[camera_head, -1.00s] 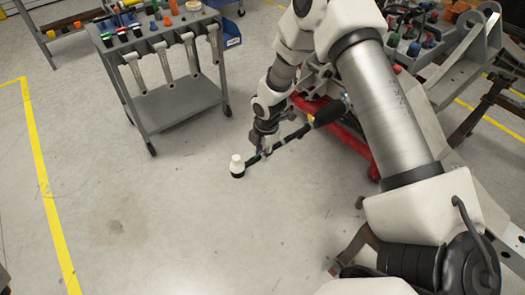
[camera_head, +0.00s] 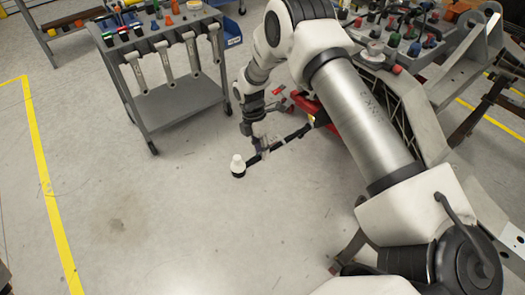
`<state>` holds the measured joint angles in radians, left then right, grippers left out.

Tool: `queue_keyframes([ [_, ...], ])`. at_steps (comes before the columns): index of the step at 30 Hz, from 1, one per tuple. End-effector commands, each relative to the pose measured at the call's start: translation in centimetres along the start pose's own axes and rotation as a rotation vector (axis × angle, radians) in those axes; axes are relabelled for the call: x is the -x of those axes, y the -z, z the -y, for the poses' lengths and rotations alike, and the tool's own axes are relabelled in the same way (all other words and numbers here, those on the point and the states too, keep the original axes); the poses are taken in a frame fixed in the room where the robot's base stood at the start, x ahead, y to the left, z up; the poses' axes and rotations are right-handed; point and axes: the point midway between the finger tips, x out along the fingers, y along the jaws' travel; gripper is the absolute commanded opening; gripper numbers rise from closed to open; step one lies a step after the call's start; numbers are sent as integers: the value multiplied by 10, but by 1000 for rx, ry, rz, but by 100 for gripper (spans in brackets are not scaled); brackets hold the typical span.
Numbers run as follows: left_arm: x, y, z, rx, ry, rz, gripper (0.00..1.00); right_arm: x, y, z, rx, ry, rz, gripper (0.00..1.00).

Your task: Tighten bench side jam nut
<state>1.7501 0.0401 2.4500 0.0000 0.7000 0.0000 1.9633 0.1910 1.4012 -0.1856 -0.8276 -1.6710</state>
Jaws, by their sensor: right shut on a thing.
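My right gripper (camera_head: 264,146) is shut on a long dark tool (camera_head: 291,136), held above the floor left of the fixture. A cream and black head (camera_head: 238,166) sits at the tool's lower left end. The tool's other end runs up to the right and is hidden behind my arm. The grey chassis fixture (camera_head: 473,62) stands at the right, partly covered by my right arm. I cannot make out the jam nut. My left gripper is not in view.
A grey cart (camera_head: 178,104) with several wrenches hanging on its side (camera_head: 164,62) stands at the upper left. A red piece (camera_head: 334,124) shows behind my arm. A yellow floor line (camera_head: 45,185) runs down the left. The floor in the middle is clear.

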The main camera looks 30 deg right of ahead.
Motion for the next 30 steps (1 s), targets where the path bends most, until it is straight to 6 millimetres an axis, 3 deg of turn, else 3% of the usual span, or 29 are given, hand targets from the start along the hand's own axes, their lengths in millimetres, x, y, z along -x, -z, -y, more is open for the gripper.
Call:
queue_keyframes([
  [12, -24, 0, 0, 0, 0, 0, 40, -2, -1, -6, -1, 228, 2, 0],
  [29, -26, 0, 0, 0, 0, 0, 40, 0, -1, -6, -1, 268, 2, 0],
  [30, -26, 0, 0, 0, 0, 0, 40, 0, -1, -6, -1, 268, 2, 40],
])
